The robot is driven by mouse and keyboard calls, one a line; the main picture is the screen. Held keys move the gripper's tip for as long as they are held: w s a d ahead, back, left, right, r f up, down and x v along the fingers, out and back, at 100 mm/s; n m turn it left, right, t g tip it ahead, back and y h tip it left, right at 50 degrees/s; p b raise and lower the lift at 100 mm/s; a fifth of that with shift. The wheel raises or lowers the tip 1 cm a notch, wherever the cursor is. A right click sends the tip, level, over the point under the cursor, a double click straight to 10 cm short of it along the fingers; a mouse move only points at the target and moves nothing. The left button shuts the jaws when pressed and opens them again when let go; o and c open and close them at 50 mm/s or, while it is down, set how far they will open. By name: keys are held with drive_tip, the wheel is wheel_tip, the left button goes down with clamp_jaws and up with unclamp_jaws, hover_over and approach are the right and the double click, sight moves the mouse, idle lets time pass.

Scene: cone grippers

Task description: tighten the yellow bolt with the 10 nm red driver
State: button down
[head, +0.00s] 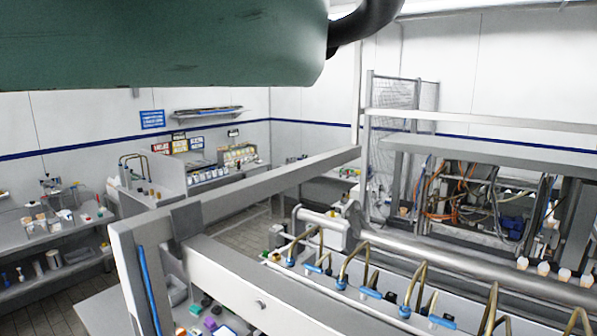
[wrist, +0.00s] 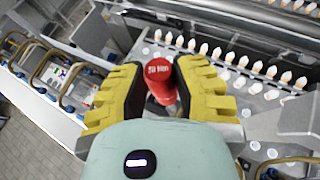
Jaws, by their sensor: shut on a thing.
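My gripper (wrist: 157,70) shows in the wrist view with two ridged yellow fingers. It is shut on a red driver (wrist: 158,84), which sits upright between the fingers with its round cap toward the camera. White lettering on the cap is small and hard to read. I cannot make out the yellow bolt in either view. My gripper and the driver do not show in the head view.
In the head view, brass hooked pipes with blue fittings (head: 346,266) line a long rail. Benches with small items (head: 68,222) stand at left. Grey floor (wrist: 25,130) is clear.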

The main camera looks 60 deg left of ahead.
drive_tip(key=shift+f+b, duration=0.15)
drive_tip(key=shift+b, duration=0.5)
wheel_tip(320, 180, down, 4)
drive_tip(key=b, duration=0.5)
drive_tip(key=shift+a+f, duration=0.1)
drive_tip(key=shift+f, duration=0.15)
drive_tip(key=shift+f+b, duration=0.25)
drive_tip(key=shift+b, duration=1.2)
drive_tip(key=shift+f+b, duration=0.65)
drive_tip(key=shift+b, duration=0.2)
idle(0.4)
